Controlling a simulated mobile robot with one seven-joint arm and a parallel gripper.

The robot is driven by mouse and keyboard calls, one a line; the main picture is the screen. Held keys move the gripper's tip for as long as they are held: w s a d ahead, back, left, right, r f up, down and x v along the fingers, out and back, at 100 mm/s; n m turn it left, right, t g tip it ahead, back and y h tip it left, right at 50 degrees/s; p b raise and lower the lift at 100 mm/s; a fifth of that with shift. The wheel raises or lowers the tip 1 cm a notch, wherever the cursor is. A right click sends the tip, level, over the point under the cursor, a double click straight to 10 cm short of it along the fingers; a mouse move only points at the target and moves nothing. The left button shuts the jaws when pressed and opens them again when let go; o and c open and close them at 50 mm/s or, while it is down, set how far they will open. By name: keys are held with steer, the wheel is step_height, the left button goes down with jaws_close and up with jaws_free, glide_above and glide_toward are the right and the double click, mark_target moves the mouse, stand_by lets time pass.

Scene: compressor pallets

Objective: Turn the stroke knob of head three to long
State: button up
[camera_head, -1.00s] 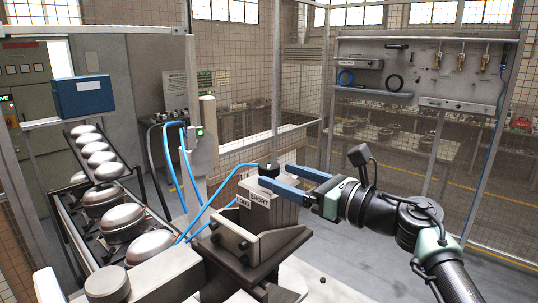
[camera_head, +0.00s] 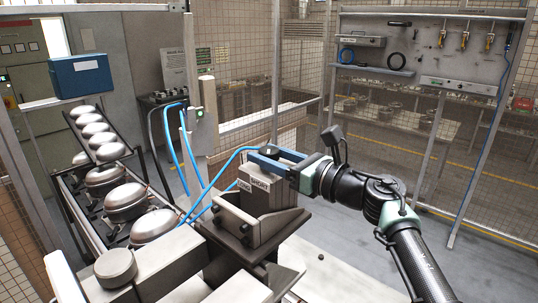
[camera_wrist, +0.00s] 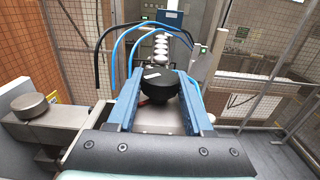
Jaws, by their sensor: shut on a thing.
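The stroke knob is a round black knob (camera_wrist: 160,86) with a white mark on its top, seen in the wrist view. It sits on top of a grey head block (camera_head: 262,200) that carries LONG and SHORT labels (camera_head: 257,184) on its front. My gripper (camera_head: 268,154) has its two blue fingers on either side of the knob, shut on it; the wrist view shows the fingers (camera_wrist: 160,88) flanking it. The fingers partly hide the knob in the head view. I cannot read a head number or which label the knob's mark points to.
Blue hoses (camera_head: 205,190) run close to the left of the block. A rack of silver compressors (camera_head: 125,200) stands at the left. A tool board (camera_head: 420,60) hangs behind mesh at the right. A grey round-topped post (camera_head: 116,266) is at the lower left.

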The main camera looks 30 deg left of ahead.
jaws_close()
steer(key=shift+t, duration=0.3)
